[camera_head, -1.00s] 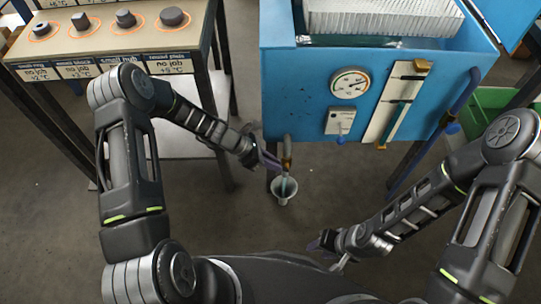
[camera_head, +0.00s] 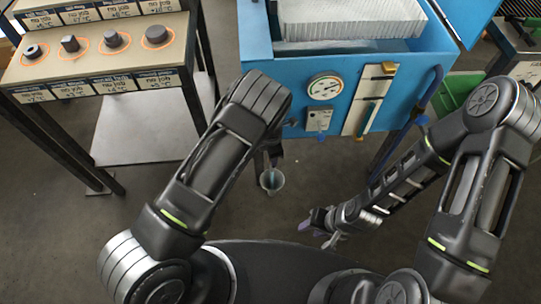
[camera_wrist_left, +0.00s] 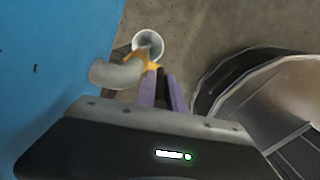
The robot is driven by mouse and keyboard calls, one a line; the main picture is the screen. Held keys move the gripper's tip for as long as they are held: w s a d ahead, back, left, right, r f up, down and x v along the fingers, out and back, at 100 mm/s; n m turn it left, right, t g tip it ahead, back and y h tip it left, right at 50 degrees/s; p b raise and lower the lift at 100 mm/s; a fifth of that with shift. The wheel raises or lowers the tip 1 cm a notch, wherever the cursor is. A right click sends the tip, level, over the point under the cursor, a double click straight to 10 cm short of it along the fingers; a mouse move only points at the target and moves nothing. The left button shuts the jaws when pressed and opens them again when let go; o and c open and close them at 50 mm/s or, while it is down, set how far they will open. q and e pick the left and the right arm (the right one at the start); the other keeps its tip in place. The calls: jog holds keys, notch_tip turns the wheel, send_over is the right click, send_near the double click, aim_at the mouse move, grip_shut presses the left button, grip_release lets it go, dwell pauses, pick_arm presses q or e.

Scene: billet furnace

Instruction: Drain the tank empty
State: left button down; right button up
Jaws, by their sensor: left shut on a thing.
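The blue tank (camera_head: 288,62) stands at top centre with a round gauge (camera_head: 325,87), a small blue-handled switch plate (camera_head: 319,120) and a sight glass (camera_head: 369,112) showing a teal strip low down. My left gripper (camera_wrist_left: 161,73) is shut on the yellow lever (camera_wrist_left: 152,66) beside the tank's grey drain pipe (camera_wrist_left: 115,74); my forearm hides this in the head view. My right gripper (camera_head: 316,232) is open and empty over the floor.
A bench (camera_head: 100,63) at left carries several dark pieces on orange rings, with labels along its edge and a pale lower shelf (camera_head: 150,130). A green crate (camera_head: 458,90) is right of the tank. Grey floor is clear between bench and tank.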

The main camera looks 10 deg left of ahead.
pick_arm(q)
jog(key=shift+w, duration=0.1)
dwell(0.3)
jog(key=c, duration=1.4)
grip_release()
jog(key=shift+c, duration=0.2)
